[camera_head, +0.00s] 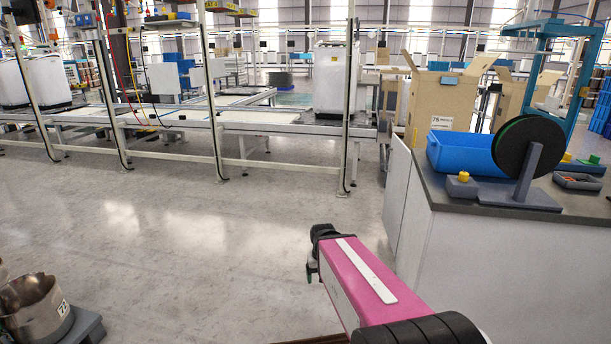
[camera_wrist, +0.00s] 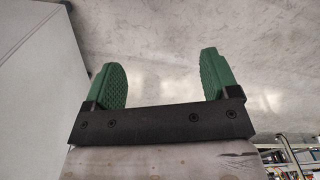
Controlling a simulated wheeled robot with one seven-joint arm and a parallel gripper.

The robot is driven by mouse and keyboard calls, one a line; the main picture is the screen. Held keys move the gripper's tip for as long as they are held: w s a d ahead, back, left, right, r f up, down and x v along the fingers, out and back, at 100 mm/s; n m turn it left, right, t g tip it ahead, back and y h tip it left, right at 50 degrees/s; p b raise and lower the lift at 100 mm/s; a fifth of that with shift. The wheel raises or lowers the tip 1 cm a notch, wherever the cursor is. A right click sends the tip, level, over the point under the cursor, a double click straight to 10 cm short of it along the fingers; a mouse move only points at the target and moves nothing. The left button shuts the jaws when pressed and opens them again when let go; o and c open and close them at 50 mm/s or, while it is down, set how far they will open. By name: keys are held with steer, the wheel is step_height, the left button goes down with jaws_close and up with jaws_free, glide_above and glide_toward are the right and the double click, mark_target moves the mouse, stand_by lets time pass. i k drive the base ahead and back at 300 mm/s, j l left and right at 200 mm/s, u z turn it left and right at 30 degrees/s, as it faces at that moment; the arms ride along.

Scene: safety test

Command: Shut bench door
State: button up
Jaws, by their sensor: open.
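The white bench (camera_head: 500,260) with a dark top stands at the right in the head view. A pale panel (camera_head: 396,190) at its left end looks like the bench door, standing out from the body at an angle; its exact opening is hard to tell. My gripper (camera_head: 312,268) is in front of and left of the bench, apart from the panel. In the wrist view my gripper (camera_wrist: 162,75) has its two green fingers wide apart with nothing between them. A flat pale panel (camera_wrist: 45,75) fills the left of that view; I cannot tell whether it is the door.
A blue bin (camera_head: 465,153) and a black reel (camera_head: 528,147) stand on the bench top. A metal pot (camera_head: 35,305) is at the lower left. Conveyor frames (camera_head: 250,128) and a cardboard box (camera_head: 440,110) are behind. The floor (camera_head: 200,220) left of my arm is clear.

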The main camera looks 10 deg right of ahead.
mark_target(400, 164)
steer(key=i+j+z, duration=0.25)
steer(key=z, duration=0.15)
steer(key=i+j+z, duration=0.2)
steer(key=z, duration=0.25)
steer(key=i+j+z, duration=0.15)
steer(key=j+z, duration=0.25)
steer(key=i+j, duration=1.1)
steer(key=i+j+z, duration=0.05)
